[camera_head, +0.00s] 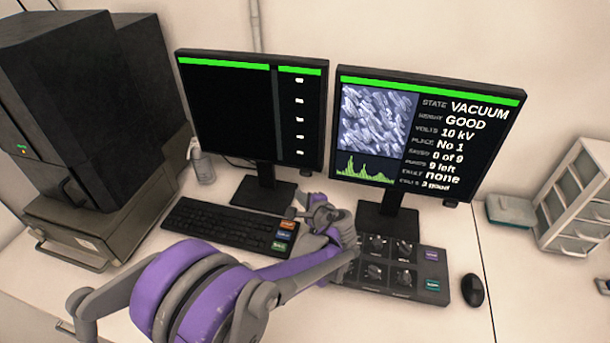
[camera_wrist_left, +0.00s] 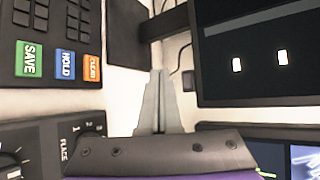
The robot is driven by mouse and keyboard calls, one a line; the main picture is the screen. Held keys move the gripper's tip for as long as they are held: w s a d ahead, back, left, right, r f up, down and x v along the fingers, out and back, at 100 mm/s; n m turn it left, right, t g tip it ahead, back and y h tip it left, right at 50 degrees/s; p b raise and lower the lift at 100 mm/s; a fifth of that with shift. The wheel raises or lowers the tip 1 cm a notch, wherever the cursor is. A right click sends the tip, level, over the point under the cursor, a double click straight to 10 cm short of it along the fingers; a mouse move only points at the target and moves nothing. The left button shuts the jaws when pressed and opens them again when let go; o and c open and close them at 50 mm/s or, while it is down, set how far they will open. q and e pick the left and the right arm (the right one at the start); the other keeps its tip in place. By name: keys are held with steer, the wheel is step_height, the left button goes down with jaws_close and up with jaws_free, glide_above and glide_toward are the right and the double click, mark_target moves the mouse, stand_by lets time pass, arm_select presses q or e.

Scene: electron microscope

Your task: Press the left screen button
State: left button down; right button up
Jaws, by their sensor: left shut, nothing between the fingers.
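The left screen (camera_head: 250,110) is a dark monitor with a green bar along its top and a column of small white marks on the right side. A small dark button (camera_head: 307,172) shows under its lower right corner. A dark nub (camera_wrist_left: 188,81) shows beside the screen's edge (camera_wrist_left: 215,101) in the left wrist view. My left gripper (camera_head: 298,210) is low in front of this screen, between the keyboard and the right monitor's stand. Its fingers (camera_wrist_left: 158,75) are shut and empty, apart from the nub in the wrist view. My right gripper is out of view.
The keyboard (camera_head: 220,222) with coloured SAVE, HOLD and CLEAR keys lies left of the gripper. A knob panel (camera_head: 400,285) lies right of it, partly behind my arm. The right monitor (camera_head: 425,130), its stand (camera_head: 388,218) and a mouse (camera_head: 473,290) are further right.

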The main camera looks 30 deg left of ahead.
arm_select(q)
steer(key=shift+w+a, duration=0.2)
steer(key=shift+w, duration=0.6)
steer(key=shift+w+a, duration=0.2)
steer(key=shift+w, duration=0.6)
steer(key=shift+w+a, duration=0.2)
steer(key=shift+w, duration=0.6)
steer(key=shift+w, duration=0.1)
steer(key=shift+w, duration=0.3)
steer(key=shift+w+a, duration=0.15)
steer(key=shift+w, duration=0.2)
stand_by(0.7)
stand_by(0.3)
steer(key=shift+s+d, duration=0.2)
steer(key=shift+s, duration=0.55)
steer(key=shift+s, duration=0.1)
steer(key=shift+s+d+b, duration=0.1)
steer(key=shift+s+d, duration=0.1)
steer(key=shift+s, duration=0.6)
steer(key=shift+s+d+b, duration=0.15)
steer(key=shift+s+d, duration=0.05)
steer(key=shift+s, duration=0.55)
steer(key=shift+s+d+b, duration=0.1)
steer(key=shift+s+d, duration=0.1)
steer(key=shift+s, duration=0.6)
